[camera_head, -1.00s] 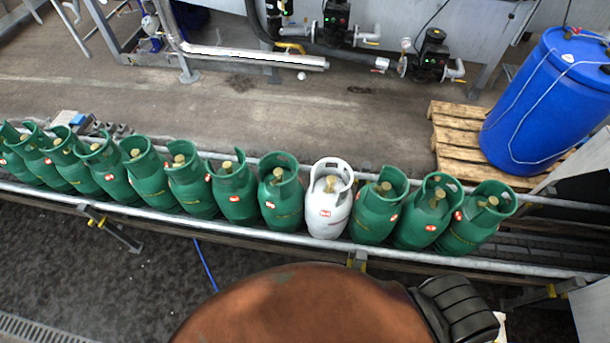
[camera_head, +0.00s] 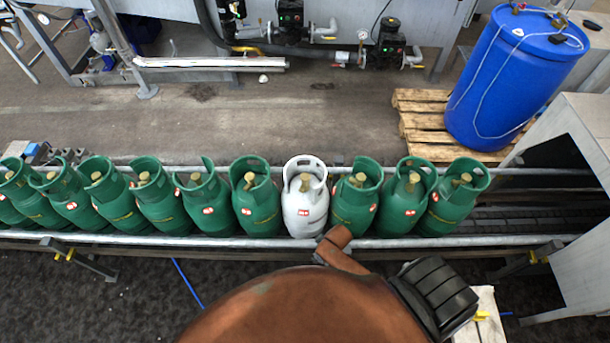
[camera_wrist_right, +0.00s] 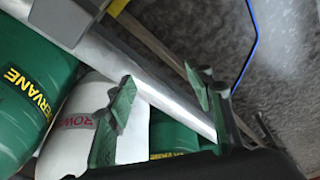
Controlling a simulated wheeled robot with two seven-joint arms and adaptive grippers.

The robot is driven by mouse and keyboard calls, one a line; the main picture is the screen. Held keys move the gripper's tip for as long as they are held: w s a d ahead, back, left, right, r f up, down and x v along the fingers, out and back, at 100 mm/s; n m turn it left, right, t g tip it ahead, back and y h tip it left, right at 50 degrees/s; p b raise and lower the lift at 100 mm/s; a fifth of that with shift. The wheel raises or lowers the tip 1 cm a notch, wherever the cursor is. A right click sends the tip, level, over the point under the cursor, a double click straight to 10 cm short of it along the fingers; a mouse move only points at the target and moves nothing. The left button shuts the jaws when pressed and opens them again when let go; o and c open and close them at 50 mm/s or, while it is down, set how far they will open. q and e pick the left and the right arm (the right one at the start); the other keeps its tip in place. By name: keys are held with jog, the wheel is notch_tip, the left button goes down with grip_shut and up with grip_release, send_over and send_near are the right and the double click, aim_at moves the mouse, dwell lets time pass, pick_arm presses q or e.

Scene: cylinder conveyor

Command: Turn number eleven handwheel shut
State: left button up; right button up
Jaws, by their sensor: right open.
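A row of gas cylinders stands upright on the conveyor, most of them green (camera_head: 257,203) and one white (camera_head: 303,209). Each has a brass handwheel inside its open collar, such as the white cylinder's handwheel (camera_head: 305,182) and the right-end green cylinder's handwheel (camera_head: 461,180). Small red-and-white tags are too small to read, so I cannot tell which is number eleven. My right gripper (camera_wrist_right: 165,110) is open in the wrist view, its green-padded fingers in front of the white cylinder (camera_wrist_right: 85,115) and a rail. No handwheel shows between them. My left gripper is not in view.
The conveyor's front rail (camera_head: 220,242) runs along the cylinders. Bare rollers (camera_head: 545,215) lie right of the row. A blue drum (camera_head: 515,80) stands on a wooden pallet (camera_head: 425,125) behind. A grey cabinet (camera_head: 575,150) closes the right side. Pipework lines the back wall.

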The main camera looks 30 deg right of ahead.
jog(key=w+a+r+n, duration=0.2)
jog(key=w+r+n, duration=0.45)
jog(key=w, duration=0.45)
notch_tip(320, 180, up, 21)
jog(key=n+g+h+b, duration=0.1)
jog(key=n+g+b, duration=0.15)
jog(key=n, duration=0.65)
send_over(305, 177)
jog(key=shift+f+p, duration=0.15)
jog(key=shift+p, duration=0.2)
jog(key=shift+d, duration=0.15)
notch_tip(305, 177, down, 7)
jog(key=shift+w+f, duration=0.1)
jog(key=shift+f, duration=0.1)
jog(key=shift+c, duration=0.4)
jog(key=c, duration=1.1)
